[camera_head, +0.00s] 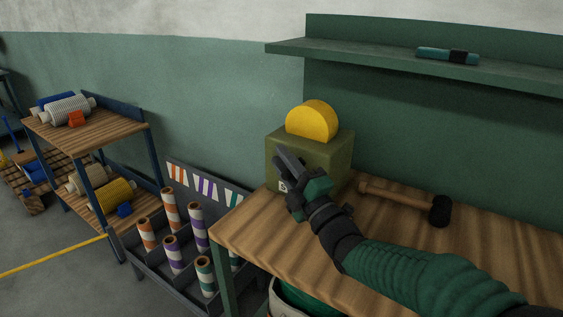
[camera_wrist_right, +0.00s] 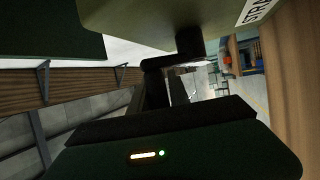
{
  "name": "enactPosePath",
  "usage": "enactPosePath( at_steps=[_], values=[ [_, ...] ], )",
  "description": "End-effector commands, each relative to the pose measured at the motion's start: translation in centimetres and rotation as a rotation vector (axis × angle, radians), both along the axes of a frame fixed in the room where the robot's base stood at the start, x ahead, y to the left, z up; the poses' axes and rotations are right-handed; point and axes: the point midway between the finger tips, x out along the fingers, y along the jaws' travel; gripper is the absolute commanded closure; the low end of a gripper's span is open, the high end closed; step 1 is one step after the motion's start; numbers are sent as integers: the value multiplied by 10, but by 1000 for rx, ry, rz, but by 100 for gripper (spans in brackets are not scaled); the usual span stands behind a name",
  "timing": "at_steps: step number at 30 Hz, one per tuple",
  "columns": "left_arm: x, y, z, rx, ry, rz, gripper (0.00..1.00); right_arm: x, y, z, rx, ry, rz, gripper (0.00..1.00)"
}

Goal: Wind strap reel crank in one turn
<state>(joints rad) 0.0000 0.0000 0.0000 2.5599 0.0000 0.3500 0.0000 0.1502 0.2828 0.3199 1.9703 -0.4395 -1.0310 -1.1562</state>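The strap reel is an olive box (camera_head: 325,155) with a yellow half-round top (camera_head: 312,121), standing on the left end of the wooden bench. My right gripper (camera_head: 283,165) is at the front left of the box, its fingers partly covering the box's face. A dark crank-like piece (camera_wrist_right: 172,60) runs from the box down toward my gripper. Whether the fingers close on it is hidden. The crank does not show clearly in the head view. My left gripper is not in view.
A mallet (camera_head: 408,201) lies on the bench (camera_head: 390,240) right of the box. A teal roll (camera_head: 447,55) sits on the wall shelf (camera_head: 380,60) above. Striped rolls stand in a rack (camera_head: 190,255) to the left, beside a shelf unit (camera_head: 95,130) with spools.

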Motion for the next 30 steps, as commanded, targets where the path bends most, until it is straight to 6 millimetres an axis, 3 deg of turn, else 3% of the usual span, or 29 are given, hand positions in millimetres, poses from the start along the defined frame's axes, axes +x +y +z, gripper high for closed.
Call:
enactPosePath(
  at_steps=[4,14,24,30],
  values=[
    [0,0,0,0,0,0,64,0,0,0,0,-1,1,59],
    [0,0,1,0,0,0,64,-4,-1,1,0,-4,2,59],
    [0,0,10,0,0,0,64,-53,-31,-21,-1,0,0,59],
    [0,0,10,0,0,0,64,-62,-36,-25,1,-2,1,59]
  ],
)
